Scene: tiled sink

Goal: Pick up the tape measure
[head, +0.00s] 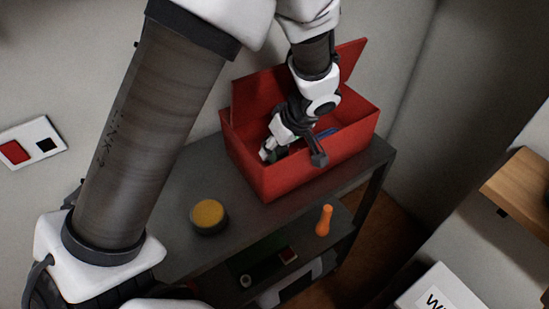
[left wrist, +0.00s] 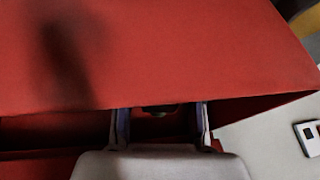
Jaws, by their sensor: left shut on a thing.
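My left gripper (head: 270,152) reaches down into the open red toolbox (head: 305,172) in the head view. In the left wrist view its two fingers (left wrist: 160,124) stand either side of a small dark thing (left wrist: 158,110), and it is shut on that thing. Most of the held thing is hidden, so I cannot tell from its look whether it is the tape measure. A round yellow-topped, dark-sided thing (head: 208,213) lies apart from the gripper on the grey shelf top, left of the toolbox. My right gripper is out of view.
The toolbox stands on a grey shelf unit (head: 178,240), its raised lid (head: 352,58) and walls close around the gripper. A blue item (head: 328,132) lies inside. A wooden surface (head: 522,188) is at right.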

